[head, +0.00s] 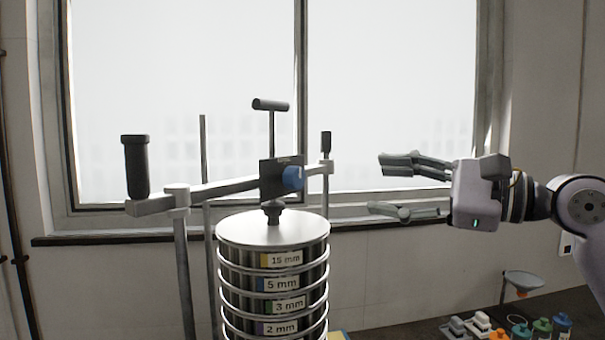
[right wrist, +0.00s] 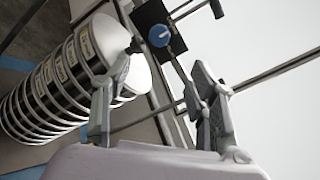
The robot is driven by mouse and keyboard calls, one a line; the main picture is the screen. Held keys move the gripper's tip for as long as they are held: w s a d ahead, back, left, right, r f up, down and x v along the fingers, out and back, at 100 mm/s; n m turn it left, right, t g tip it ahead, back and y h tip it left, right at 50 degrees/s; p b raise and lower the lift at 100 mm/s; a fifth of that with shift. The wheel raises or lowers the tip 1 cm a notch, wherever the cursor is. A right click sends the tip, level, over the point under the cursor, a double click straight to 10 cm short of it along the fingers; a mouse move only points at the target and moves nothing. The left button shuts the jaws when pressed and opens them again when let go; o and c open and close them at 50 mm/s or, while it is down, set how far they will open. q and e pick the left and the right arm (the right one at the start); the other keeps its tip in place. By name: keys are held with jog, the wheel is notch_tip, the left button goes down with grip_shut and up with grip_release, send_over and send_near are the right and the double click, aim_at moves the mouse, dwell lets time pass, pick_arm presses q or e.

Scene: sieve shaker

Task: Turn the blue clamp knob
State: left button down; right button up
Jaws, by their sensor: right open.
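The blue clamp knob (head: 292,178) sits on the right side of a dark clamp block (head: 268,180) on the crossbar above the sieve stack. In the right wrist view the knob (right wrist: 159,36) shows with a pale line mark on its face. My right gripper (head: 385,187) is open and empty, to the right of the knob and apart from it, its fingers pointing left. In the right wrist view its two fingers (right wrist: 152,100) stand apart, with the knob beyond them. My left gripper is not in view.
The sieve stack (head: 272,231) with labelled rings stands below the clamp. A black handle (head: 135,167) rises at the crossbar's left end, and a T-handle (head: 270,104) stands above the block. Small bottles and a funnel (head: 524,282) are at lower right. Space between gripper and knob is clear.

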aim_at(300, 178)
jog(key=p+x, duration=0.5)
jog(key=x, duration=0.8)
jog(key=shift+w+a+r, duration=0.1)
jog(key=shift+a+r, duration=0.1)
jog(key=shift+a, duration=0.15)
jog(key=shift+w+a+f, duration=0.15)
jog(key=shift+w+a, duration=0.2)
jog(key=shift+a, duration=0.25)
jog(key=shift+c, duration=0.3)
jog(key=c, duration=1.1)
